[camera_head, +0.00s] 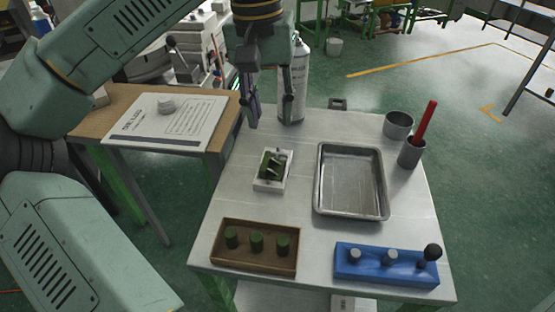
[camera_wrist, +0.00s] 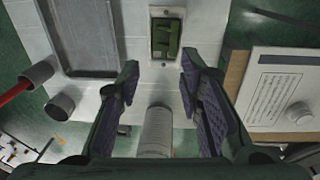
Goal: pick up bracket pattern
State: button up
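The bracket pattern appears to be the small green piece (camera_head: 272,164) on a white block (camera_head: 270,184) on the metal table, left of the steel tray. In the wrist view the green piece (camera_wrist: 165,38) lies in the white block, ahead of the fingertips and a little right of centre. My gripper (camera_head: 272,122) is open and empty above the back left of the table, behind the block and apart from it. Both spread fingers (camera_wrist: 160,68) show in the wrist view. A white can (camera_head: 293,88) stands close by the gripper, partly hidden by it.
The steel tray (camera_head: 351,208) is empty. A brown box with green plugs (camera_head: 255,262) and a blue block (camera_head: 386,272) lie in front. A bowl (camera_head: 398,124) and a cup holding a red-handled tool (camera_head: 411,155) stand right. A side table (camera_head: 84,130) is left.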

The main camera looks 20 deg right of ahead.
jog(key=y, duration=0.1)
send_over(266, 160)
jog(key=f, duration=0.5)
jog(key=shift+a, duration=0.2)
jog(key=shift+d+f+p, duration=0.15)
jog(key=shift+f+p, duration=0.95)
jog(key=shift+f, duration=1.9)
jog(key=shift+c, duration=0.5)
grip_shut()
